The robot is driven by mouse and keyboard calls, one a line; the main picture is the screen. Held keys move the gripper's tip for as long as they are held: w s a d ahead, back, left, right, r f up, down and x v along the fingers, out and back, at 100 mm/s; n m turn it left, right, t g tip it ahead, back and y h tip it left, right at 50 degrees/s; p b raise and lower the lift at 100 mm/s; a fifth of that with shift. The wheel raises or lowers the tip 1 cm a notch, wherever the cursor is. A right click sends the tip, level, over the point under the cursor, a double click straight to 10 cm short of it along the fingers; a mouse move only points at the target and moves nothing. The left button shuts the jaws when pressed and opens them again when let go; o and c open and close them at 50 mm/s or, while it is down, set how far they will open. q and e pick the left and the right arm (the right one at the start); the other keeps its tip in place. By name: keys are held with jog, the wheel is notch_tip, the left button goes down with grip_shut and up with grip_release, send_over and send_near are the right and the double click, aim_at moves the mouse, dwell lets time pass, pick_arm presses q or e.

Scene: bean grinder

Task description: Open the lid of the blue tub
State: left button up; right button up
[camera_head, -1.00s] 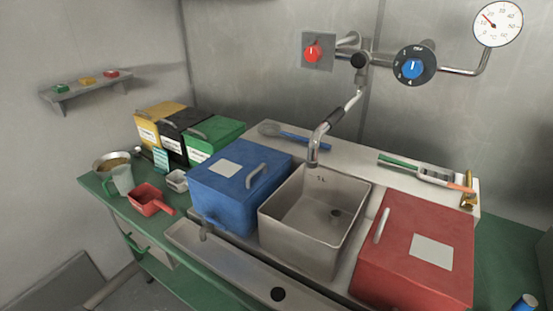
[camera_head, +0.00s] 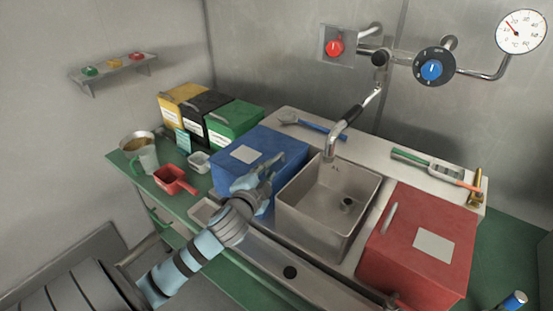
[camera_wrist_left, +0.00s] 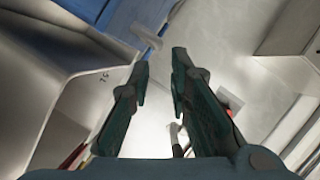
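The blue tub (camera_head: 233,168) stands left of the sink with its lid down and a white label on top. My left gripper (camera_head: 266,178) is over the front right part of the tub, by the sink edge. It covers the place of the lid handle, so the handle is not clear. In the left wrist view the fingers (camera_wrist_left: 160,70) are apart with nothing between them. I cannot tell whether they touch the tub. My right gripper is not in view.
The metal sink (camera_head: 326,212) and faucet (camera_head: 343,133) are close on the right. The red tub (camera_head: 418,250) stands beyond the sink. Yellow, black and green bins (camera_head: 236,120) stand behind the blue tub. A red scoop (camera_head: 172,179) and white container (camera_head: 199,161) are left.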

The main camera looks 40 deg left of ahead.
aim_at(275, 160)
pick_arm(q)
jog(key=x, duration=0.9)
jog(key=shift+w+f+b, duration=0.15)
jog(key=shift+w+b, duration=0.15)
jog(key=shift+b, duration=0.1)
jog(key=shift+c, duration=0.6)
grip_shut()
